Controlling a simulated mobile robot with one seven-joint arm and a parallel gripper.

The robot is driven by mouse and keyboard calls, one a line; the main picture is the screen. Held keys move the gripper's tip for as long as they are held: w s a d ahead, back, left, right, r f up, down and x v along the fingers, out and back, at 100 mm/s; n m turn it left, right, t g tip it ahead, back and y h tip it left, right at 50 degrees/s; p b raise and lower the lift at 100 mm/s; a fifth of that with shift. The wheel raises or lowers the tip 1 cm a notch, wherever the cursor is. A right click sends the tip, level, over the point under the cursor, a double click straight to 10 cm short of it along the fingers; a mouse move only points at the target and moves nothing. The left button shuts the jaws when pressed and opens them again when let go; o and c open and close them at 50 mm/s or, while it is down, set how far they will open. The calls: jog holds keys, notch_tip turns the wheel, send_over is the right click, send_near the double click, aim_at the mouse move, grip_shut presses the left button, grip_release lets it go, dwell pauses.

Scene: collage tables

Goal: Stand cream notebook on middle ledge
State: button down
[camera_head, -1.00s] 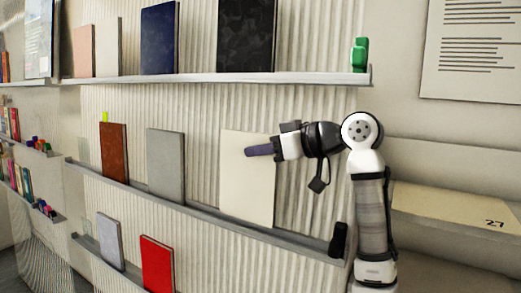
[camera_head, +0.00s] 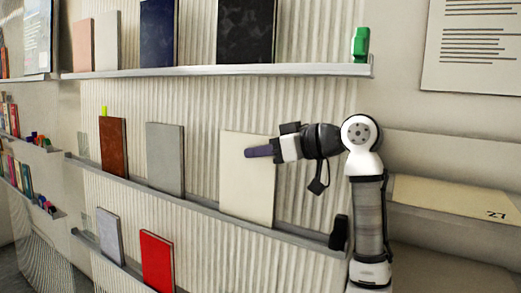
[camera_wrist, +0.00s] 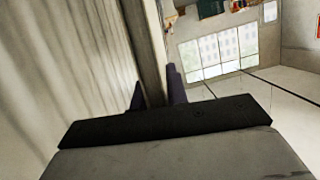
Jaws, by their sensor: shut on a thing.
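The cream notebook (camera_head: 246,192) stands upright at the middle ledge (camera_head: 210,209), its lower edge at the ledge's surface. My gripper (camera_head: 258,151) reaches in from the right and is shut on the notebook's upper part. In the wrist view the notebook's edge (camera_wrist: 148,45) runs between the two dark fingers of my gripper (camera_wrist: 156,95). I cannot tell from these views how firmly its lower edge rests on the ledge.
A grey notebook (camera_head: 165,158) and a brown notebook (camera_head: 113,147) stand further left on the same ledge. A black object (camera_head: 339,232) stands at its right end. The upper ledge (camera_head: 220,70) bears dark notebooks and a green object (camera_head: 360,43). A red notebook (camera_head: 157,262) stands below.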

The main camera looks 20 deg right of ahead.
jog(key=shift+f, duration=0.1)
jog(key=c, duration=1.3)
grip_release()
jog(key=shift+s, duration=0.1)
jog(key=s+d, duration=0.5)
jog(key=s, duration=0.1)
jog(key=shift+s, duration=0.1)
dwell(0.7)
